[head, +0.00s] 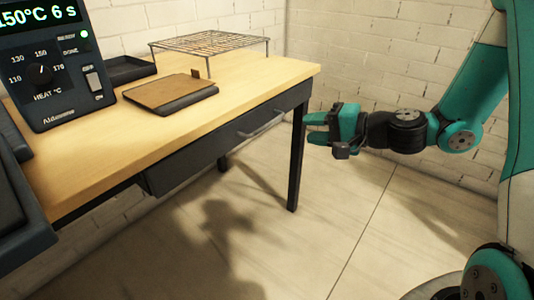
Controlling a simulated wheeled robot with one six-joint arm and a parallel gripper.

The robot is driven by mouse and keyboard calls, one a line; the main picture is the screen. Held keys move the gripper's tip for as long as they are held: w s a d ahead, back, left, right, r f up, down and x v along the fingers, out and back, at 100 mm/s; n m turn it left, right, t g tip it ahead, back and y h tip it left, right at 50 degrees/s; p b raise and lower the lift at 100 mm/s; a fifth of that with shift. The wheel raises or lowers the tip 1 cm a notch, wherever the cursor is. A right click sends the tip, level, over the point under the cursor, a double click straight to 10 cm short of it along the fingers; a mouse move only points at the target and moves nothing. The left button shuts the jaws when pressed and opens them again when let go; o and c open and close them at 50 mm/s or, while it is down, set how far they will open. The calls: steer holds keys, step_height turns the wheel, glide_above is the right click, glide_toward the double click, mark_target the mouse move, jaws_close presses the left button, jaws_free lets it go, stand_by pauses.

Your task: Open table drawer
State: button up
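The table (226,90) has a light wooden top and dark legs. Its dark drawer (200,150) sits under the front edge, and its front looks flush below the top, so the drawer appears shut. A grey bar handle (262,126) is on the right part of the drawer front. My gripper (314,128) is to the right of the handle, near the table's right front leg, and points left. Its teal fingers look apart with nothing between them. It appears clear of the handle; the exact depth gap is hard to tell.
A heat press (50,112) with a lit display stands at the left. A dark pad with a brown sheet (168,91), a wire rack (210,44) and a dark tray (127,69) are on the table. White brick walls stand behind. The floor (330,225) in front is clear.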

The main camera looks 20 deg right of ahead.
steer(key=w+d+f+m+t+h+b, duration=0.1)
steer(key=d+f+m+t, duration=0.1)
steer(key=d+f, duration=0.1)
glide_toward(267, 124)
steer(key=shift+m, duration=0.3)
steer(key=x, duration=1)
steer(key=shift+w+f, duration=0.1)
steer(key=shift+f, duration=0.2)
jaws_close()
